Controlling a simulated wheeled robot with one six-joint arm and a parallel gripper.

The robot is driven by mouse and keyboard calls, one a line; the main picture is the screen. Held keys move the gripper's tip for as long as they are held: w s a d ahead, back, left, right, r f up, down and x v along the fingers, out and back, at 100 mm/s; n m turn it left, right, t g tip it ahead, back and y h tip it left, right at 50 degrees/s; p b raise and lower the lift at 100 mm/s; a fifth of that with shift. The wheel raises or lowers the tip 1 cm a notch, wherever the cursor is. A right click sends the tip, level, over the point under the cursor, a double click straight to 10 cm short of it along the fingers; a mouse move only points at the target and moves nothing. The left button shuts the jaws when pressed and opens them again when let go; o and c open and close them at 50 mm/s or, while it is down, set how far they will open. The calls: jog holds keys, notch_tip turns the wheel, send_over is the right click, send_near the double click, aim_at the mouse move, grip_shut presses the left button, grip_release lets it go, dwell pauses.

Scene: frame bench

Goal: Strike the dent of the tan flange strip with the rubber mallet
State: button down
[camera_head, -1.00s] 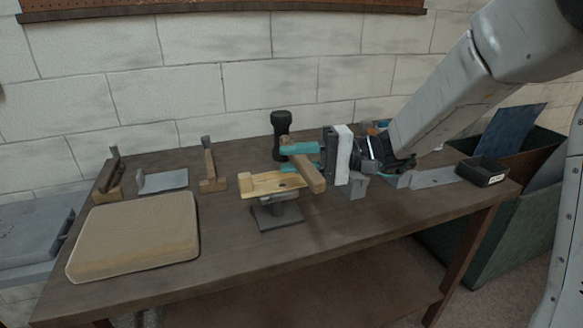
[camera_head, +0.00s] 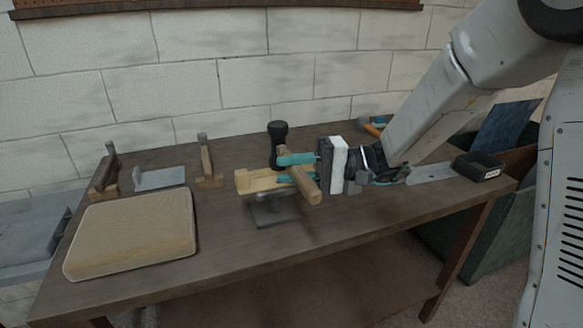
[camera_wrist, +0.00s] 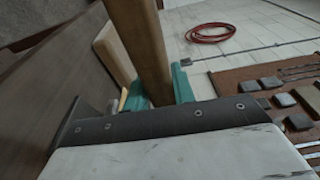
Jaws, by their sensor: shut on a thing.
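My gripper (camera_head: 297,168) has teal fingers shut on the wooden handle of the rubber mallet (camera_head: 306,182). The mallet's black head (camera_head: 278,140) stands upright at the handle's far end, beyond the strip. The tan flange strip (camera_head: 255,181) lies flat on a small grey stand (camera_head: 275,211) on the bench. The handle and lower finger cover the strip's right part in the head view, so the dent is hidden. I cannot tell whether the head touches the strip. The handle (camera_wrist: 140,50) also shows between the teal fingers in the wrist view.
A tan pad (camera_head: 130,238) lies at the bench's front left. Wooden-based tools (camera_head: 207,165) and a grey plate (camera_head: 160,179) stand behind it. A black tray (camera_head: 478,167) sits at the right end, near a green bin (camera_head: 450,245). The front bench middle is clear.

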notch_tip(320, 180, down, 4)
notch_tip(320, 180, up, 7)
jog(key=shift+r, duration=0.15)
dwell(0.5)
dwell(0.4)
jog(key=shift+f, duration=1.65)
notch_tip(320, 180, down, 4)
jog(key=f, duration=0.1)
notch_tip(320, 180, up, 8)
jog(key=shift+r, duration=0.15)
